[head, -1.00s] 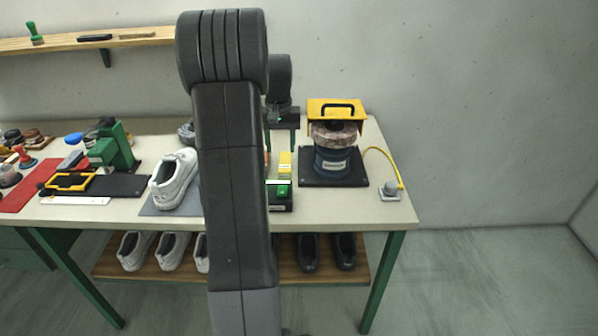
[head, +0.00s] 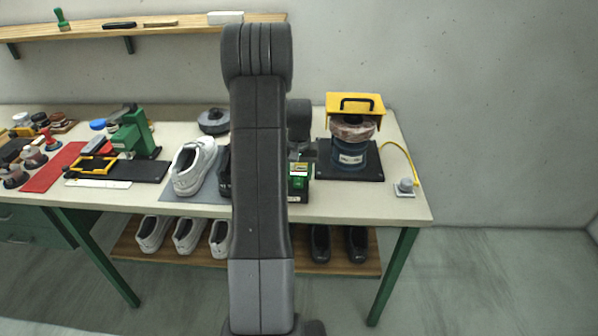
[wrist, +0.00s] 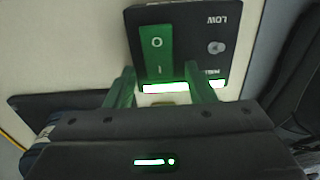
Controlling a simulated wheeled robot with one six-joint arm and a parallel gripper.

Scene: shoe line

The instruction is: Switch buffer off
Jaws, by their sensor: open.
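The buffer (head: 352,157) is a dark blue drum with a pale pad and a raised yellow guard (head: 355,106). It stands on a black plate at the right of the bench. Its black switch box (head: 303,196) sits just left of it, partly hidden by my arm. The wrist view shows the box's face (wrist: 190,18) with a green rocker (wrist: 156,45) marked O and I, a grey knob (wrist: 216,47) and a LOW label. My gripper (wrist: 159,72) is open and empty, its green fingers at the rocker's I end. Contact cannot be told.
A white shoe (head: 194,166) lies on a grey mat left of my arm. A grey button box (head: 405,187) with a yellow cable is at the bench's right end. A green press (head: 132,132) stands farther left. Floor to the right is clear.

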